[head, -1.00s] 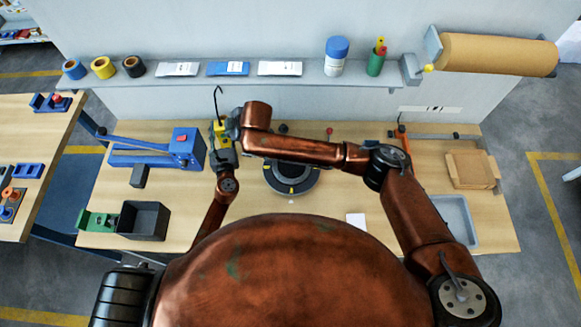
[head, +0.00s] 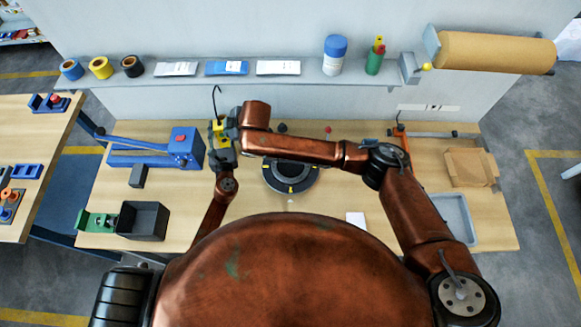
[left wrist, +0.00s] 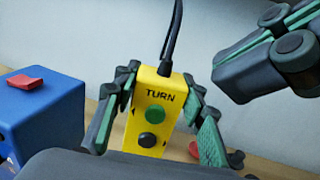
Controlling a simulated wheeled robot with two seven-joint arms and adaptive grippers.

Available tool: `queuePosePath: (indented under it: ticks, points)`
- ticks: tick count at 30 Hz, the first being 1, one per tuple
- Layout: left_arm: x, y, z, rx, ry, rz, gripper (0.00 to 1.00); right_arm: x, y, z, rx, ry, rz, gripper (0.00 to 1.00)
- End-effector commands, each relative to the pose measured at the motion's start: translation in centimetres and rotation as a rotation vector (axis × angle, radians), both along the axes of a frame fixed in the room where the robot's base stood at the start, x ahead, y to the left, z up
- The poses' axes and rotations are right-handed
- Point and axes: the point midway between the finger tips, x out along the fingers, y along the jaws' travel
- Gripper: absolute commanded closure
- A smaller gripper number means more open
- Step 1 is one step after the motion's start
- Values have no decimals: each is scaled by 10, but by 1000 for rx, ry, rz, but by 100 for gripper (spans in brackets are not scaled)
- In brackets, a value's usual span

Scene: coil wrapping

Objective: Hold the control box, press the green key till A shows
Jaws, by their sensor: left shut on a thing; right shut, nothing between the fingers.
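The yellow control box (left wrist: 152,95) is upright in the left wrist view, with its black cable running up from its top. It reads TURN above a green key (left wrist: 156,115) and a black key (left wrist: 148,140). My left gripper (left wrist: 155,118) is shut on the box, one finger on each side. In the head view the box (head: 217,127) is small and partly hidden by my grippers. My right gripper (left wrist: 253,68) is shut and empty, up and to the right of the box in the left wrist view, apart from the green key. No letter A shows.
A blue machine with a red button (head: 187,145) stands left of the grippers. A dark round turntable (head: 291,177) lies right of them, below my right arm. A black bin (head: 143,221) is at the front left. A shelf (head: 300,77) runs along the back.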

Motion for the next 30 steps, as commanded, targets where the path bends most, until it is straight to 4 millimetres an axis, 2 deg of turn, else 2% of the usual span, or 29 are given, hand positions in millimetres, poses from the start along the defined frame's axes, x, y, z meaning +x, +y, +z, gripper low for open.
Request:
queuePosePath:
  ticks: [7,8,16,25,30]
  points:
    - [0,0,-1,0,1,0,97,0,0,0,0,0,0,100]
    - [0,0,-1,0,1,0,61,0,0,0,0,0,0,100]
    - [0,0,0,0,1,0,42,0,0,0,0,0,0,100]
    - [-1,0,0,0,1,0,42,0,0,0,0,0,0,100]
    - [-18,-5,-2,-1,2,-1,42,0,0,0,0,0,0,100]
